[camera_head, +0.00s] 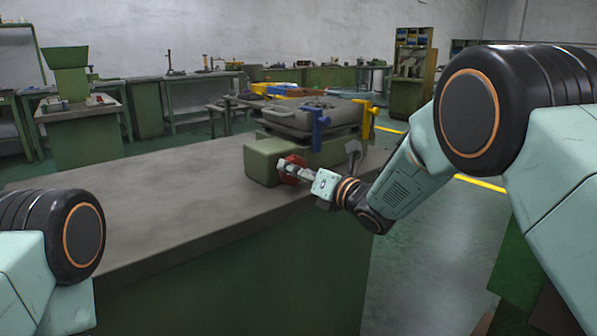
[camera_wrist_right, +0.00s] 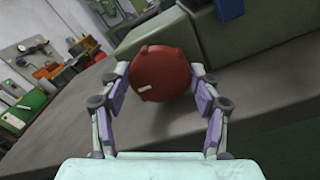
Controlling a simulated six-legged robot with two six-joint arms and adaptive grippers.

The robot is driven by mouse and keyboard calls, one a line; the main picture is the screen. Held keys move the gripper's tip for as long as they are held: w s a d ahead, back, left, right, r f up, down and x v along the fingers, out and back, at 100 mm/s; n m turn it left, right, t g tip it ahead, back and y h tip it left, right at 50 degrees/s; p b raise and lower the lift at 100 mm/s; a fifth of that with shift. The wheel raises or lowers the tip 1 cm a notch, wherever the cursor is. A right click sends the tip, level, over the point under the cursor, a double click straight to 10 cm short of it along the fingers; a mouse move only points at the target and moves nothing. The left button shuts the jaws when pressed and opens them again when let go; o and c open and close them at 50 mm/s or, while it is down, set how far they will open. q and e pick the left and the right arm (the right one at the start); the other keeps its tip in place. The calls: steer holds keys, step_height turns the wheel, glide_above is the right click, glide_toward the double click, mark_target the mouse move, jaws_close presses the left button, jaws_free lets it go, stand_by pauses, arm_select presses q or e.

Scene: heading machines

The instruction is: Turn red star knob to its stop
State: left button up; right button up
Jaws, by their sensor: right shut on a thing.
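The red star knob (camera_head: 290,167) sits on the front face of a green machine block (camera_head: 262,161) on the bench. In the right wrist view the knob (camera_wrist_right: 162,74) is large and central, with a short white mark low on its left side. My right gripper (camera_head: 300,170) reaches it from the right. Its two fingers (camera_wrist_right: 164,85) are closed against the left and right sides of the knob. The knob's shaft is hidden behind it. For my left arm, only the rounded shoulder shows at the lower left, and its gripper is not in view.
A grey bench top (camera_head: 150,200) runs from left to centre and is mostly clear. A grey lever (camera_head: 353,152) stands close to my right forearm.

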steer(key=shift+m, duration=0.6)
steer(key=shift+f, duration=0.1)
steer(key=o, duration=1.1)
steer(key=shift+o, duration=0.2)
steer(key=v, duration=1.2)
